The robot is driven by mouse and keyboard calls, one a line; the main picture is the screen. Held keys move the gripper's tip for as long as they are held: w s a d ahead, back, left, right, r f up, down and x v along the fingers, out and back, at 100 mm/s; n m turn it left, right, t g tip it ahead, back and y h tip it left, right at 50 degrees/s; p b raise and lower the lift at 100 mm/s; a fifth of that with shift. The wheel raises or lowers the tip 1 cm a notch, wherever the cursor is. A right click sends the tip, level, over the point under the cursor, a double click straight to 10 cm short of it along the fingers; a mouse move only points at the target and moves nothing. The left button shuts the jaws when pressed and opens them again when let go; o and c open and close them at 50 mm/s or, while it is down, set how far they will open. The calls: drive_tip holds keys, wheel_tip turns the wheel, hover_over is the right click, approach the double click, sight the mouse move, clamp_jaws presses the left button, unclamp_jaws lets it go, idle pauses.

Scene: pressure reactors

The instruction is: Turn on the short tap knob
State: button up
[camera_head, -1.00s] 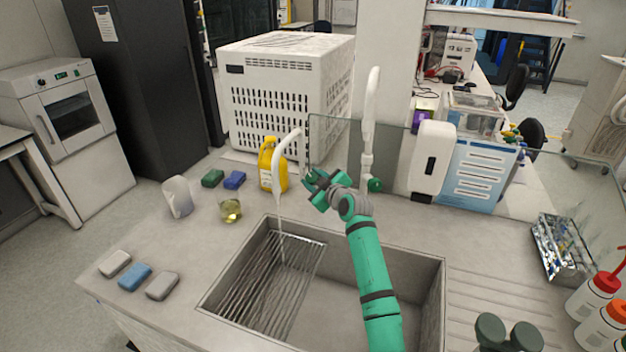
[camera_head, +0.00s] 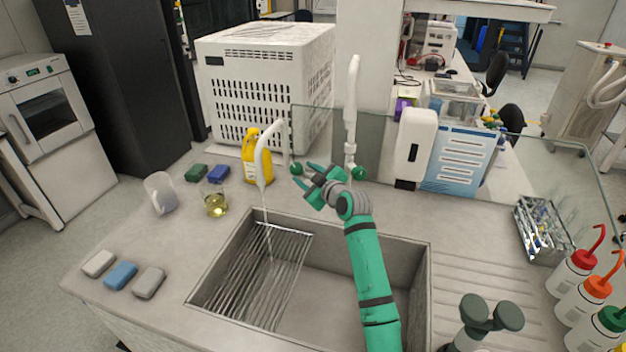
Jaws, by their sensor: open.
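The short white tap (camera_head: 268,150) stands behind the sink, its spout curving over the left part of the basin. A thin pale streak, like running water, drops from the spout toward the wire rack. Its small green knob (camera_head: 296,169) shows to the right of the spout. The tall white tap (camera_head: 352,105) stands farther right, with its own green knob (camera_head: 358,173). My green gripper (camera_head: 305,182) is open and empty, its fingers pointing left, just below and right of the short tap's knob. It appears apart from the knob, though depth is hard to judge.
The sink (camera_head: 335,275) lies under my arm, with a wire rack (camera_head: 255,275) on its left. A yellow bottle (camera_head: 254,160) stands behind the short tap. A glass panel (camera_head: 320,135) runs behind the taps. A beaker (camera_head: 216,203) and sponges (camera_head: 121,275) are on the left counter.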

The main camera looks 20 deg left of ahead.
drive_tip(key=v, duration=0.5)
drive_tip(key=shift+s, duration=0.3)
drive_tip(key=shift+w+a, duration=0.1)
drive_tip(key=shift+w, duration=0.05)
